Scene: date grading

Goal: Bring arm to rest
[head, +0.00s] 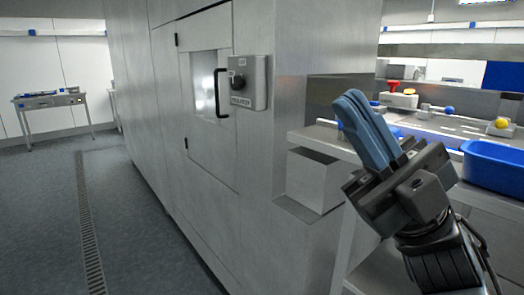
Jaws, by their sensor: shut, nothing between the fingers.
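My gripper (350,97) is at the right of the head view, with its blue fingers pointing up and to the left. The fingers lie together and hold nothing. The dark wrist and arm run down to the bottom right edge. The gripper is in front of the worktable, to the right of the large metal cabinet. It hides part of the table behind it.
A metal cabinet (230,170) with a black door handle (219,93) and a grey knob box (249,82) fills the middle. A blue bin (494,166) stands on the right-hand table. A small table (48,101) stands far left. The left floor (45,210) is clear, with a drain grate (89,225).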

